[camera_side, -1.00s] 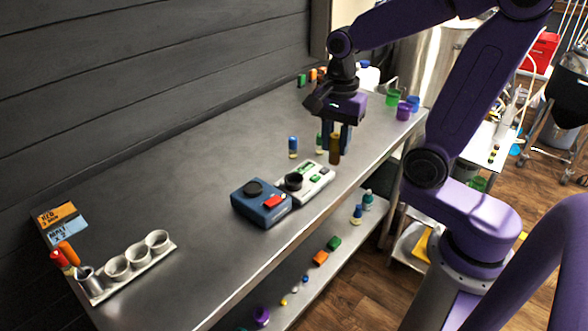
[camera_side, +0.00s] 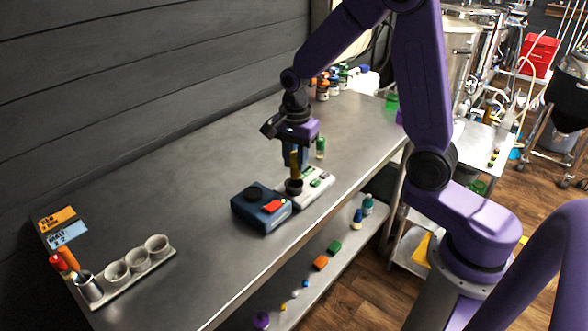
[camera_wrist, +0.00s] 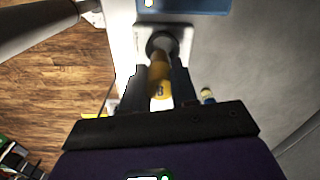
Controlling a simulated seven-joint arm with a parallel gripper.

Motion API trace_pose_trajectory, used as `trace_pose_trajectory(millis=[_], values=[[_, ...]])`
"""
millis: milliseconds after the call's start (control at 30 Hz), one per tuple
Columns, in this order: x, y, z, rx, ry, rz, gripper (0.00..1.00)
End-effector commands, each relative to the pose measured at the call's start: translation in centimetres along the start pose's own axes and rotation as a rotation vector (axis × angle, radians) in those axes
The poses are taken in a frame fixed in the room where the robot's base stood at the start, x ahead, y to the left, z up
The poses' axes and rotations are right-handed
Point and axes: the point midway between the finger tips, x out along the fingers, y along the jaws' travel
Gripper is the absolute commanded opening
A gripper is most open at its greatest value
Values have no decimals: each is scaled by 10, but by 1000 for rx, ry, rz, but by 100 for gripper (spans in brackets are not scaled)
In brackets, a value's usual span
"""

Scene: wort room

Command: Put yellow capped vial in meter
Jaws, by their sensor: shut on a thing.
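My gripper (camera_side: 296,158) points down and is shut on the yellow capped vial (camera_side: 295,165), which is upright. It holds the vial over the round dark socket of the white meter (camera_side: 318,180). In the wrist view the vial (camera_wrist: 160,83) lies between the fingers, its far end at the meter's socket (camera_wrist: 162,43). I cannot tell whether the tip is inside the socket or just above it.
A green-capped vial (camera_side: 320,147) stands behind the white meter, close to my gripper. Another small vial (camera_wrist: 207,96) shows in the wrist view. A rack of white cups (camera_side: 137,263) is at the front left. The left-middle of the steel bench is clear.

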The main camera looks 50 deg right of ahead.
Motion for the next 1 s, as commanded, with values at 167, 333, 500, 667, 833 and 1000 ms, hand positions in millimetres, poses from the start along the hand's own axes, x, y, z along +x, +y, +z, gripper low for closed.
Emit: trace_pose_trajectory(millis=[167, 333, 500, 667, 833, 1000], values=[[21, -4, -1, 0, -1, 6, 0], [35, -4, -1, -1, 0, 2, 0], [36, -4, -1, 0, 0, 0, 0], [37, -4, -1, 0, 0, 1, 0], [42, -4, -1, 0, 0, 2, 0], [43, -4, -1, 0, 0, 0, 54]])
